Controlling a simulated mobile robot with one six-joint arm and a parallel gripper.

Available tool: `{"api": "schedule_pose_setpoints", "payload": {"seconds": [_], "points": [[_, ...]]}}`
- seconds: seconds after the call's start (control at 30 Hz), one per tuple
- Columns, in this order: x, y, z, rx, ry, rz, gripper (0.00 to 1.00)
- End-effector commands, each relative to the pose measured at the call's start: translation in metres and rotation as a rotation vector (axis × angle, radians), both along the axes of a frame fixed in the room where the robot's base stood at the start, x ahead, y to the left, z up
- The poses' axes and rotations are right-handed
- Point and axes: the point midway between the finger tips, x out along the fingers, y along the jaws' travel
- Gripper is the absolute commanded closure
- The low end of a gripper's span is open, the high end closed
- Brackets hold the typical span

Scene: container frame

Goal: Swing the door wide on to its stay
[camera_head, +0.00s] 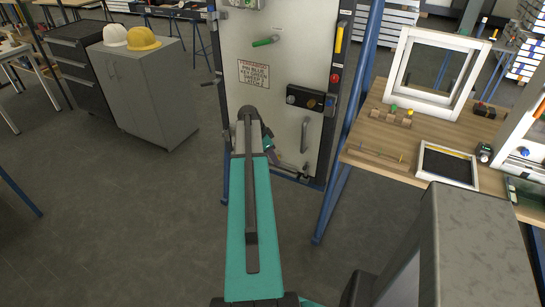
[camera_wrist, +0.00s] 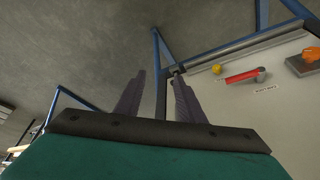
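The door (camera_head: 285,60) is a pale grey panel in a blue frame, upright ahead of me in the head view. It carries a green lever (camera_head: 265,41), a printed sign (camera_head: 253,74), a black lock block (camera_head: 311,98) and a grey pull handle (camera_head: 305,134). My arm hides its lower left part. In the wrist view a panel (camera_wrist: 240,95) with a red lever (camera_wrist: 243,76) and a yellow knob (camera_wrist: 216,69) lies to the right. My gripper (camera_wrist: 160,80) has its two fingers apart, with nothing seen between them, beside that panel's edge. I cannot make out the stay.
A wooden bench (camera_head: 385,135) with a white frame (camera_head: 437,72) and small parts stands at right. A grey cabinet (camera_head: 150,95) with a white and a yellow helmet (camera_head: 143,39) stands at left. The floor (camera_head: 115,215) between cabinet and my arm is clear.

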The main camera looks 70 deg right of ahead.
Motion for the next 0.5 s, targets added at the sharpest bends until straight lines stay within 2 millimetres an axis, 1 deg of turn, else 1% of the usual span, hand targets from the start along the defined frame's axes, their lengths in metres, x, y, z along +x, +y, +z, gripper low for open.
{"api": "schedule_pose_setpoints", "payload": {"seconds": [0.27,0.37,0.5], "points": [[0.001,0.001,0.002,0.000,0.000,0.000,0.64],[0.002,0.002,0.006,-0.001,-0.001,0.000,0.64],[0.005,0.005,0.016,-0.002,-0.001,0.001,0.64]]}}
